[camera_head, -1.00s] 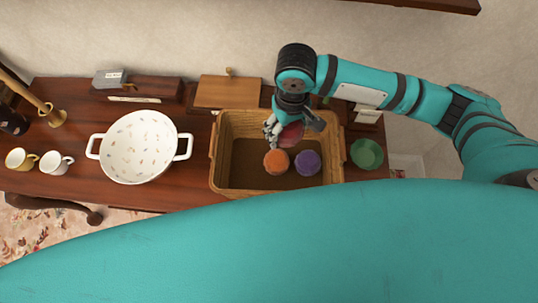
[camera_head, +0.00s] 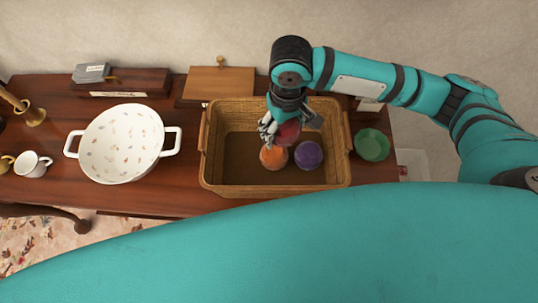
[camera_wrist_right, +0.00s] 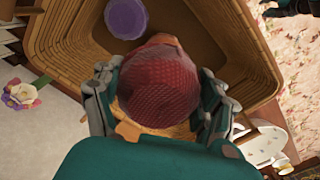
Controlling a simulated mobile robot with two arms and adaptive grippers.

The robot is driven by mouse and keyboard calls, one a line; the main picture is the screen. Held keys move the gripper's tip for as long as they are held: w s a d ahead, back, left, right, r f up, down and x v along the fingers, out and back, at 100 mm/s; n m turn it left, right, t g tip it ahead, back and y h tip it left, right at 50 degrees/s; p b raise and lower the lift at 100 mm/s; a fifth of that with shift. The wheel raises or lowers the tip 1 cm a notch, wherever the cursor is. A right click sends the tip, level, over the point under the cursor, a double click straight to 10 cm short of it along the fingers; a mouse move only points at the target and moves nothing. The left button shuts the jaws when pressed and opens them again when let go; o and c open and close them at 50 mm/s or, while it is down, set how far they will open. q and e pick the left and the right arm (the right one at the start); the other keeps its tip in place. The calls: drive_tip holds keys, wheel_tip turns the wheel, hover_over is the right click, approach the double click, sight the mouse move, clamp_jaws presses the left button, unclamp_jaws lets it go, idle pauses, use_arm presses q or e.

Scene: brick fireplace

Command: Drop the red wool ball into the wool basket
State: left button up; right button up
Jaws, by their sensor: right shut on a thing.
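The red wool ball (camera_wrist_right: 158,86) is between the fingers of my right gripper (camera_head: 288,128), which is shut on it. In the head view the ball (camera_head: 287,133) is partly hidden by the gripper and hangs over the wool basket (camera_head: 210,165). The basket is a woven rectangular one on the table, and it also shows in the wrist view (camera_wrist_right: 75,45). An orange ball (camera_head: 273,157) and a purple ball (camera_head: 308,155) lie inside it. The exact height of the red ball above them is hard to tell.
A white two-handled bowl (camera_head: 122,145) stands left of the basket, with a white mug (camera_head: 33,164) further left. The left part of the basket floor is clear.

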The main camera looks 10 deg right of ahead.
drive_tip(key=o, duration=1.2)
use_arm(q)
drive_tip(key=shift+a, duration=0.3)
drive_tip(key=shift+s+a, duration=0.1)
use_arm(e)
drive_tip(key=shift+r, duration=0.15)
wheel_tip(320, 180, up, 12)
drive_tip(key=shift+f, duration=0.1)
